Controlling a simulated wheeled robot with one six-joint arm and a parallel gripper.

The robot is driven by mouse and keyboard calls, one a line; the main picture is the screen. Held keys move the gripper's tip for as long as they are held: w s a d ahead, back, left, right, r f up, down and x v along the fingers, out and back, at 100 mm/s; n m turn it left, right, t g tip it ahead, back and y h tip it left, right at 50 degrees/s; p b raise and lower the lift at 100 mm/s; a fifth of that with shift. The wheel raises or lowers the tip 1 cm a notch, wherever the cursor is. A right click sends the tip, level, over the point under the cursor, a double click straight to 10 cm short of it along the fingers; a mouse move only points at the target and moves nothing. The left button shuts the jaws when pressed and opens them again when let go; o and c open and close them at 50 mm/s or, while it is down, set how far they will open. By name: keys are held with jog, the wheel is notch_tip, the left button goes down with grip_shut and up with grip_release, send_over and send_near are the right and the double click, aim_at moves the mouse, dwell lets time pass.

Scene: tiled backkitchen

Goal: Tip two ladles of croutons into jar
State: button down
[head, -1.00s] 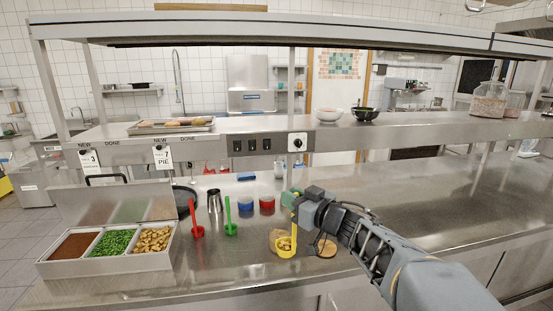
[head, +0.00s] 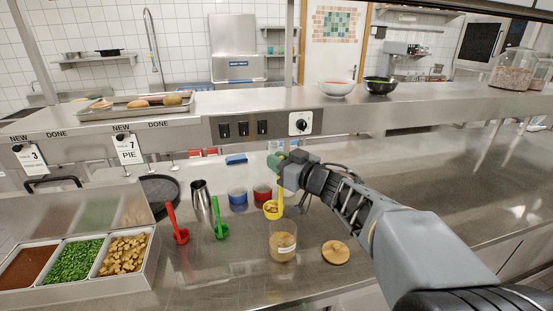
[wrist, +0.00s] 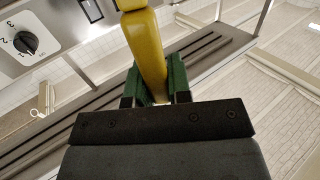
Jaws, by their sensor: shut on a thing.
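My gripper (head: 281,160) is shut on the handle of the yellow ladle (head: 271,209). In the wrist view the yellow handle (wrist: 149,50) stands between the green fingers. The ladle's bowl hangs down, with something light brown in it, above and behind the jar. The glass jar (head: 283,243) stands on the steel counter with a pale label and brownish contents low in it; how full it is I cannot tell exactly. A round wooden lid (head: 335,252) lies to its right. The croutons (head: 124,254) fill the right compartment of the steel container at left.
The container also holds green bits (head: 77,261) and brown powder (head: 23,266). A shelf overhangs behind. The counter's right side is clear.

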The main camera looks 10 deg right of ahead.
jog(key=w+d+f+m+b, duration=0.1)
jog(key=w+d+f+m, duration=0.4)
jog(key=d+f+m, duration=0.35)
jog(key=w+d+f+m+b, duration=0.1)
jog(key=w+d+f+m, duration=0.4)
jog(key=d+f+m, duration=0.3)
jog(key=s+a+r+n+p, duration=0.1)
jog(key=s+a+r+n, duration=0.4)
jog(key=a+r+n, duration=0.3)
jog(key=s+a+r+n, duration=0.5)
jog(key=a+r+n, duration=0.3)
jog(key=r, duration=0.1)
jog(key=shift+a+p, duration=0.2)
jog(key=shift+p, duration=0.2)
dwell(1.1)
jog(key=shift+d+n, duration=0.1)
jog(key=shift+n, duration=0.15)
